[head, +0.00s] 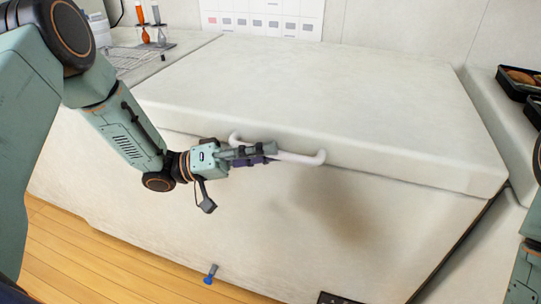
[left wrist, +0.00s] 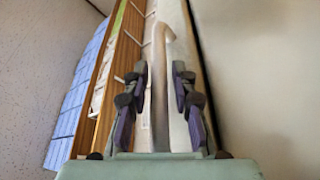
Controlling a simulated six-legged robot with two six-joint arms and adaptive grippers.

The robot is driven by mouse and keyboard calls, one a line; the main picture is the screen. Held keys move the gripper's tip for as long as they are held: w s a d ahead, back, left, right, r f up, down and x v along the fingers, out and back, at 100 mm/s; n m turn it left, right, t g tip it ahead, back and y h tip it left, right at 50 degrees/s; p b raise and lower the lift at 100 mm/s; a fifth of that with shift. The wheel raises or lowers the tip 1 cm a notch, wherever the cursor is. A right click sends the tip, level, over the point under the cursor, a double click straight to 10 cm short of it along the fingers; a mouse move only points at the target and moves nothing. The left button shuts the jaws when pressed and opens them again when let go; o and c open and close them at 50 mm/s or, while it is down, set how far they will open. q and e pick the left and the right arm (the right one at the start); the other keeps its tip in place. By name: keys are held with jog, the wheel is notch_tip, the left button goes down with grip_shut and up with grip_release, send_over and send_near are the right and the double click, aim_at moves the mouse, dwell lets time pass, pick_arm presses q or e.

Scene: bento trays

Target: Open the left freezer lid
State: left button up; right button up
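The white freezer lid (head: 330,95) lies shut on the freezer body (head: 270,225). A pale bar handle (head: 308,158) is fixed along its front edge. My left gripper (head: 268,152) is at the left and middle part of the handle. In the left wrist view the handle (left wrist: 160,60) runs between the two fingers of the gripper (left wrist: 160,82). The fingers stand apart, with a gap seen on each side of the bar. Part of the handle is hidden behind the fingers in the head view. My right gripper is out of view.
A counter at the back left holds a wire rack (head: 132,60) and tubes with orange liquid (head: 143,35). Black bento trays (head: 520,85) with food stand at the right. A small blue item (head: 210,274) is low on the freezer front. The lid top is clear.

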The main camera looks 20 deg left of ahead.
pick_arm(q)
jog(key=shift+w+d+r, duration=0.15)
jog(key=shift+d, duration=0.45)
grip_shut()
